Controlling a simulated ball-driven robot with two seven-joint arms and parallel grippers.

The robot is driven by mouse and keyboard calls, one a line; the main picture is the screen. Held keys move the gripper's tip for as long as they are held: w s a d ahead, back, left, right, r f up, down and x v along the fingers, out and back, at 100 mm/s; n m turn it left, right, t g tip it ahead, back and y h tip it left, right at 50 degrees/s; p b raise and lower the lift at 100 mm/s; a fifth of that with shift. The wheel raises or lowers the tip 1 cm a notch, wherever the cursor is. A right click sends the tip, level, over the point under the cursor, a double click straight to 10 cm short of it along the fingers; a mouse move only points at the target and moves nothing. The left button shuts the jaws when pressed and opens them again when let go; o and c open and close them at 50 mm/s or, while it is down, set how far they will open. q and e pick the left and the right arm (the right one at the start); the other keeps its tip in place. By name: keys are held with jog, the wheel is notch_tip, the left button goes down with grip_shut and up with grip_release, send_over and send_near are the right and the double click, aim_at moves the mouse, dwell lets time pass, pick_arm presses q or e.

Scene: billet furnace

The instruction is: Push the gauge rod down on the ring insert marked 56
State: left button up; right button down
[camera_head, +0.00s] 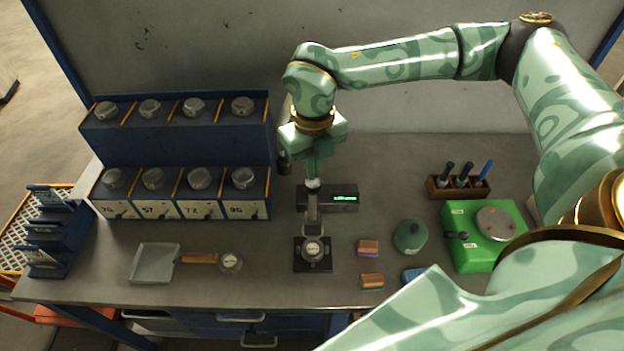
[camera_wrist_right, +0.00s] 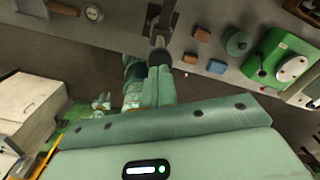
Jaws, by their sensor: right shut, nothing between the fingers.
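The gauge stand (camera_head: 312,262) is a dark block near the front middle of the bench. A round silver ring insert (camera_head: 314,250) sits on it; its marking is too small to read. The upright gauge rod (camera_head: 312,208) stands just behind it, with a pale knob at its top. My right gripper (camera_head: 313,180) points down with its fingers closed and empty, at the knob; whether they touch I cannot tell. In the right wrist view the gripper's closed fingers (camera_wrist_right: 160,52) meet the dark rod end and hide much of the stand. My left gripper is out of view.
A small display (camera_head: 344,198) glows green beside the rod. A blue rack (camera_head: 180,205) with numbered bins holds several inserts at left. A dustpan-like tray (camera_head: 156,263) and another round piece (camera_head: 231,262) lie in front. Blocks (camera_head: 368,247) and a green device (camera_head: 482,236) stand right.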

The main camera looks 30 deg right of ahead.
aim_at(314, 183)
jog(key=shift+f+b, duration=3.95)
jog(key=shift+f, duration=1.4)
jog(key=shift+r, duration=0.15)
notch_tip(314, 183, up, 7)
jog(key=p, duration=0.5)
jog(key=shift+p, duration=0.3)
jog(key=shift+s, duration=0.1)
